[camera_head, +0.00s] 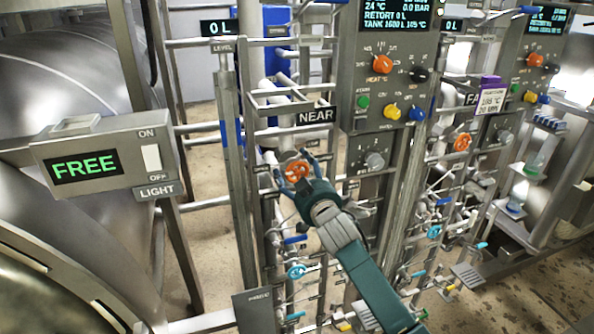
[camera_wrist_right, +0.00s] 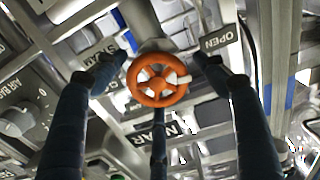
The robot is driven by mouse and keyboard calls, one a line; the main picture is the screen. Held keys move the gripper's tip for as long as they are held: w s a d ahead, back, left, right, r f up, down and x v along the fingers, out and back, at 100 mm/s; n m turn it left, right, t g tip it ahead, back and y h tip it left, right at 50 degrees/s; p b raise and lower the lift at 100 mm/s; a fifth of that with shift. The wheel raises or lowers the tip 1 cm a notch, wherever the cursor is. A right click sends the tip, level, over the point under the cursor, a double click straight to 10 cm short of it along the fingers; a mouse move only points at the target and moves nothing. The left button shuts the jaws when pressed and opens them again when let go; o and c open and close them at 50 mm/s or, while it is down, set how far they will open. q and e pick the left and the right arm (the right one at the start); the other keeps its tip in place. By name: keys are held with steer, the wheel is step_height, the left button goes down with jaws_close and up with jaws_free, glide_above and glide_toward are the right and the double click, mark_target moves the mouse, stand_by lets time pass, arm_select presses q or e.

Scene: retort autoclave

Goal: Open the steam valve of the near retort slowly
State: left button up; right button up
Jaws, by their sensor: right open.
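The near retort's steam valve has an orange handwheel (camera_head: 297,171) just below the NEAR sign (camera_head: 316,116). My right gripper (camera_head: 294,172) is at this wheel with its fingers spread around it. In the right wrist view the orange wheel (camera_wrist_right: 158,80) sits between the open fingers (camera_wrist_right: 160,75), with a white mark on its right side. One finger is on each side of the wheel and a third is below it. I cannot tell whether any finger touches the rim. An OPEN label (camera_wrist_right: 219,38) is to the wheel's upper right. My left gripper is not in view.
The near control panel (camera_head: 385,90) stands above and right of my right arm. A second orange wheel (camera_head: 462,142) is on the far side. A blue wheel (camera_head: 296,271) and several small levers sit below. A FREE sign box (camera_head: 105,160) is at left. Pipes and frame posts crowd the space.

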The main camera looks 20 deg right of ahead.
steer(key=shift+c, duration=0.5)
steer(key=shift+r, duration=0.1)
steer(key=c, duration=1)
steer(key=shift+r+n, duration=0.25)
steer(key=shift+n, duration=0.95)
steer(key=shift+c, duration=0.4)
steer(key=o, duration=1)
steer(key=shift+o, duration=0.9)
steer(key=shift+a+f, duration=0.1)
steer(key=shift+a, duration=0.05)
steer(key=shift+s+f, duration=0.1)
steer(key=s, duration=1.2)
steer(key=shift+d, duration=0.2)
